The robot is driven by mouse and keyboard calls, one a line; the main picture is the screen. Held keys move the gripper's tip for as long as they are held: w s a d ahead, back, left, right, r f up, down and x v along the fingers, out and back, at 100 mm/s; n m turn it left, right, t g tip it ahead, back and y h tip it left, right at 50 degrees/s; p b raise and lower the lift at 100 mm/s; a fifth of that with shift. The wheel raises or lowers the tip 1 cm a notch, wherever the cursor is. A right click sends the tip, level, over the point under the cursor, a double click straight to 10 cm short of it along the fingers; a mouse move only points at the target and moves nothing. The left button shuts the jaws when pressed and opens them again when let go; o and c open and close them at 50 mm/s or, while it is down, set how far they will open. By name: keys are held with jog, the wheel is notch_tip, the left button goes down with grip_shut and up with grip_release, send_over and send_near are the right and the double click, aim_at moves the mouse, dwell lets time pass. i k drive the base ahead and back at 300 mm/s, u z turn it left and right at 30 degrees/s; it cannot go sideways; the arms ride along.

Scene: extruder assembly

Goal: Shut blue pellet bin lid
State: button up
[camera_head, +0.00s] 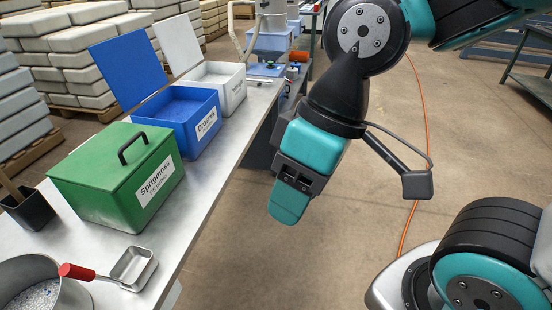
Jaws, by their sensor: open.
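The blue pellet bin (178,121) stands on the metal bench, behind the green bin. Its label reads something like "Dromelk". Its blue lid (127,72) is raised and leans back to the left, and blue pellets show inside. My gripper (287,218) hangs to the right of the bench edge, pointing down over the floor. It is apart from the bin and nothing shows in it. The gap between its fingers is hard to see from this side.
A green bin (117,176) with a shut lid and black handle stands nearest. A white bin (222,88) with its lid up stands behind the blue one. A metal scoop (134,267), a pot (38,285) and a dark cup (29,211) are at the near end.

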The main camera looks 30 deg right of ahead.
aim_at(129, 63)
jog(key=z, duration=0.95)
jog(key=i, duration=3.7)
jog(key=u, duration=2.8)
